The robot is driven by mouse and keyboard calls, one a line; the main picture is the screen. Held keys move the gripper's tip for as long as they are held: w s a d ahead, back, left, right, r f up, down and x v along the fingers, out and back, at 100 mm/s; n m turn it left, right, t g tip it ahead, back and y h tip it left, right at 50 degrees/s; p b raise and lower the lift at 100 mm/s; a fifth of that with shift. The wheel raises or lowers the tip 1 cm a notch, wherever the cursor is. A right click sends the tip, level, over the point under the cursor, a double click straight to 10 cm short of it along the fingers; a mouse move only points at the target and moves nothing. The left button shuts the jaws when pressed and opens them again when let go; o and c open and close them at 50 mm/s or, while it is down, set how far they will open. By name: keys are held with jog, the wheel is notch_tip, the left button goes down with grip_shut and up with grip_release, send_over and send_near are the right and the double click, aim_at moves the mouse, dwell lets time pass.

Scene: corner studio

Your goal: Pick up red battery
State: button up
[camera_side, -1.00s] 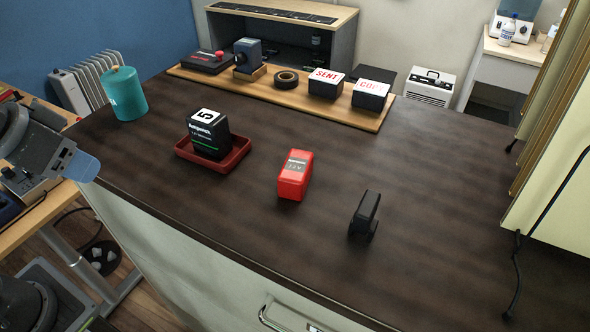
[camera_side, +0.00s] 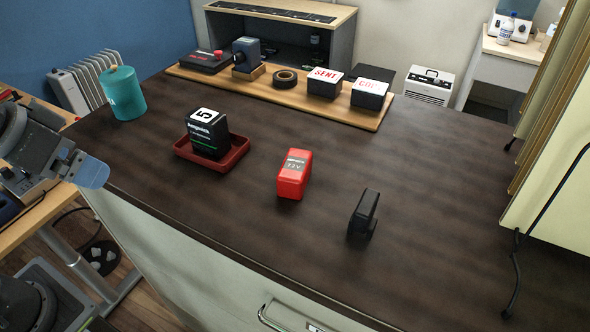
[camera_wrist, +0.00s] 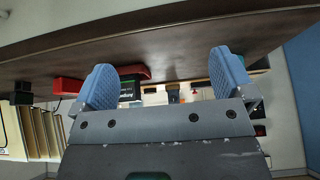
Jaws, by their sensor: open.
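The red battery (camera_side: 294,174) stands on the dark counter (camera_side: 330,125), right of the red tray (camera_side: 238,150) that holds a black battery (camera_side: 208,134). In the wrist view the red battery (camera_wrist: 67,87) shows just left of my left finger, partly hidden by it. My gripper (camera_wrist: 165,78) is open and empty, its two blue fingers wide apart. The black battery (camera_wrist: 130,88) shows between the fingers in the wrist view.
A small black object (camera_side: 362,213) stands right of the red battery. A teal canister (camera_side: 124,93) is at the far left corner. A wooden board (camera_side: 310,100) with boxes and tape lines the back. The counter around the red battery is clear.

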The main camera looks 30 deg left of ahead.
notch_tip(320, 180, up, 9)
jog(key=m+g, duration=0.6)
jog(key=m, duration=1)
send_over(295, 163)
jog(key=f, duration=0.8)
jog(key=shift+w, duration=0.25)
jog(key=shift+s+f, duration=0.15)
jog(key=shift+f, duration=1.15)
jog(key=shift+s+f, duration=0.1)
jog(key=shift+f, duration=1.15)
jog(key=shift+c, duration=0.4)
